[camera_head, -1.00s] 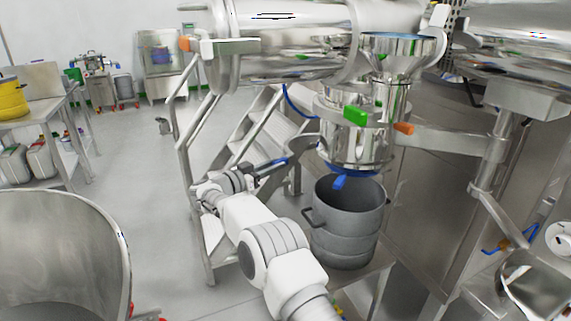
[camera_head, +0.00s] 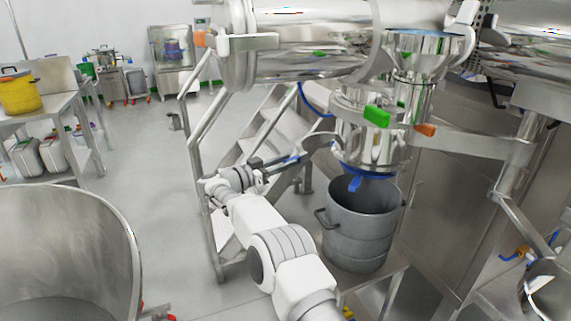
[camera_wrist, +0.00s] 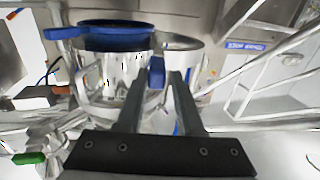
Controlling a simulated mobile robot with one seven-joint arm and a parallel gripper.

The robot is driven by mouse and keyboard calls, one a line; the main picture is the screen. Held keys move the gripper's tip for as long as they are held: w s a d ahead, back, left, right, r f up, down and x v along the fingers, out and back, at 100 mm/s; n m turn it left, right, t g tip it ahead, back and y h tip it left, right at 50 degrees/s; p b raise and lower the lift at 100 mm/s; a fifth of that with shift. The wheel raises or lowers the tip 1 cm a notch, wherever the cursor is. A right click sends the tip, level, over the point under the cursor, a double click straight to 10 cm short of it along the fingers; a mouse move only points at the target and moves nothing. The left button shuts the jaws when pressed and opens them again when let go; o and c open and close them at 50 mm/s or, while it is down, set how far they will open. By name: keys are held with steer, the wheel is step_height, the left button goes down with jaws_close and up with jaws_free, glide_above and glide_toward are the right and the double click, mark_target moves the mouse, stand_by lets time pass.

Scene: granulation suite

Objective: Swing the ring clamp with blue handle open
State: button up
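My gripper (camera_head: 288,161) is left of the steel vessel (camera_head: 372,145) in the head view, pointing right. In the wrist view its two dark fingers (camera_wrist: 160,75) stand apart. A small blue handle (camera_wrist: 156,75) shows between the fingertips, close to the left finger, with a narrow gap on the right. In the head view a blue strip lies along the fingers. A curved steel piece (camera_head: 318,142) is just right of the fingertips; whether it is part of the ring clamp is unclear. The clamp's joint is largely hidden.
Green (camera_head: 377,117) and orange (camera_head: 425,130) handles sit on the vessel. A blue lever (camera_head: 357,184) hangs under it, above a grey open drum (camera_head: 360,230). A railed steel stair (camera_head: 250,135) is behind my arm. A large steel bin (camera_head: 75,250) is at lower left.

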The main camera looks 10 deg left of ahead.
steer(key=o, duration=0.3)
steer(key=shift+f, duration=0.1)
steer(key=v, duration=1.7)
steer(key=shift+s+a, duration=0.1)
steer(key=shift+s, duration=0.1)
